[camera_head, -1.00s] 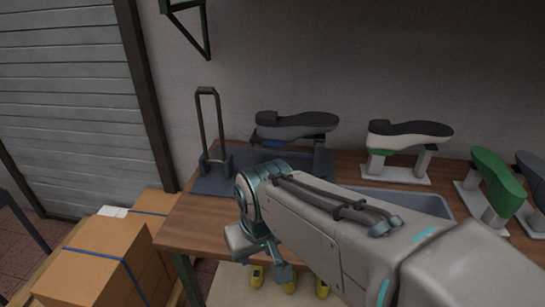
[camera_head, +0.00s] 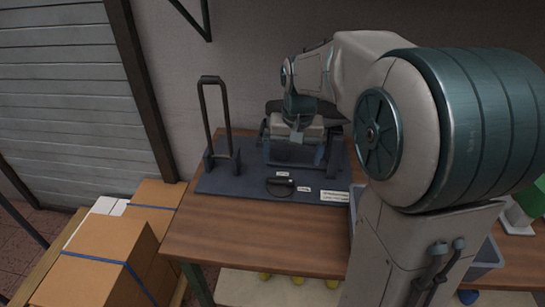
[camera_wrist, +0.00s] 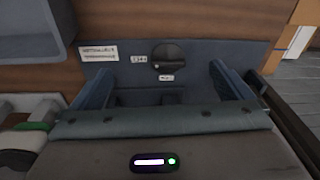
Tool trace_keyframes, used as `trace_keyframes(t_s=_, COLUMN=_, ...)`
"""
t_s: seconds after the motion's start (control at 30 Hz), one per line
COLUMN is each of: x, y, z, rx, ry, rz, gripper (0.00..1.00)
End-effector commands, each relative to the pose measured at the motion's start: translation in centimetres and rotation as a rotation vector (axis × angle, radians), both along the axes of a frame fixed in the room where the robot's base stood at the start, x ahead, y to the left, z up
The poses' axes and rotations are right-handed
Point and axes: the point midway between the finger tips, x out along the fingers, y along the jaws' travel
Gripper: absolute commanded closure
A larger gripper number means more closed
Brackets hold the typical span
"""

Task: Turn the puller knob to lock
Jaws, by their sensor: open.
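The puller knob (camera_head: 280,187) is a dark round knob on the front of the dark blue-grey puller base (camera_head: 230,185). It also shows in the wrist view (camera_wrist: 168,56), upper middle, with a pale mark on it. Two small white labels (camera_head: 303,189) sit beside it; their words are too small to read. My gripper (camera_head: 297,143) is open and points down over the puller, behind the knob and apart from it.
A tall dark handle (camera_head: 216,118) stands on the base's left side. A larger white label (camera_head: 335,197) is at the base's front right. The wooden table (camera_head: 255,240) is bare in front. Cardboard boxes (camera_head: 110,250) stand left, and a blue-grey tray (camera_head: 488,258) is partly behind my arm.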

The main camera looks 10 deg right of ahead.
Motion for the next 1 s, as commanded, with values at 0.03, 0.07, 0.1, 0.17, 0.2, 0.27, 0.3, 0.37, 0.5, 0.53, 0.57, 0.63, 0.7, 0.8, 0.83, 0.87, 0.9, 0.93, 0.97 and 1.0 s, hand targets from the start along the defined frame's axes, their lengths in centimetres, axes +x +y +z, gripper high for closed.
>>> trace_keyframes(t_s=0.03, x=1.9, y=0.0, z=-0.4, rx=-0.001, ry=0.020, rz=-0.016, gripper=0.01)
trace_keyframes(t_s=0.07, x=2.9, y=0.0, z=-0.7, rx=-0.002, ry=0.029, rz=-0.026, gripper=0.01)
trace_keyframes(t_s=0.1, x=4.2, y=0.1, z=-1.0, rx=-0.004, ry=0.041, rz=-0.039, gripper=0.01)
trace_keyframes(t_s=0.17, x=5.9, y=0.1, z=-1.6, rx=-0.007, ry=0.055, rz=-0.054, gripper=0.01)
trace_keyframes(t_s=0.2, x=6.8, y=0.1, z=-2.0, rx=-0.009, ry=0.064, rz=-0.065, gripper=0.01)
trace_keyframes(t_s=0.27, x=8.0, y=0.2, z=-2.5, rx=-0.013, ry=0.075, rz=-0.078, gripper=0.01)
trace_keyframes(t_s=0.3, x=8.7, y=0.2, z=-2.8, rx=-0.015, ry=0.081, rz=-0.084, gripper=0.01)
trace_keyframes(t_s=0.37, x=9.4, y=0.2, z=-3.1, rx=-0.018, ry=0.087, rz=-0.091, gripper=0.01)
trace_keyframes(t_s=0.5, x=10.3, y=0.3, z=-3.8, rx=-0.020, ry=0.096, rz=-0.101, gripper=0.01)
trace_keyframes(t_s=0.53, x=10.3, y=0.3, z=-4.0, rx=-0.021, ry=0.096, rz=-0.102, gripper=0.01)
trace_keyframes(t_s=0.57, x=10.4, y=0.3, z=-4.2, rx=-0.021, ry=0.097, rz=-0.102, gripper=0.01)
trace_keyframes(t_s=0.63, x=10.3, y=0.3, z=-5.0, rx=-0.021, ry=0.099, rz=-0.102, gripper=0.01)
trace_keyframes(t_s=0.7, x=10.3, y=0.3, z=-6.1, rx=-0.021, ry=0.099, rz=-0.101, gripper=0.01)
trace_keyframes(t_s=0.8, x=10.3, y=0.4, z=-8.1, rx=-0.021, ry=0.100, rz=-0.101, gripper=0.01)
trace_keyframes(t_s=0.83, x=10.2, y=0.4, z=-8.8, rx=-0.021, ry=0.101, rz=-0.100, gripper=0.01)
trace_keyframes(t_s=0.87, x=10.2, y=0.4, z=-9.5, rx=-0.021, ry=0.101, rz=-0.100, gripper=0.01)
trace_keyframes(t_s=0.9, x=10.2, y=0.4, z=-10.4, rx=-0.021, ry=0.101, rz=-0.100, gripper=0.01)
trace_keyframes(t_s=0.93, x=10.2, y=0.4, z=-11.0, rx=-0.021, ry=0.101, rz=-0.100, gripper=0.01)
trace_keyframes(t_s=0.97, x=10.2, y=0.4, z=-11.6, rx=-0.022, ry=0.100, rz=-0.100, gripper=0.01)
trace_keyframes(t_s=1.0, x=10.2, y=0.3, z=-12.5, rx=-0.022, ry=0.102, rz=-0.100, gripper=0.01)
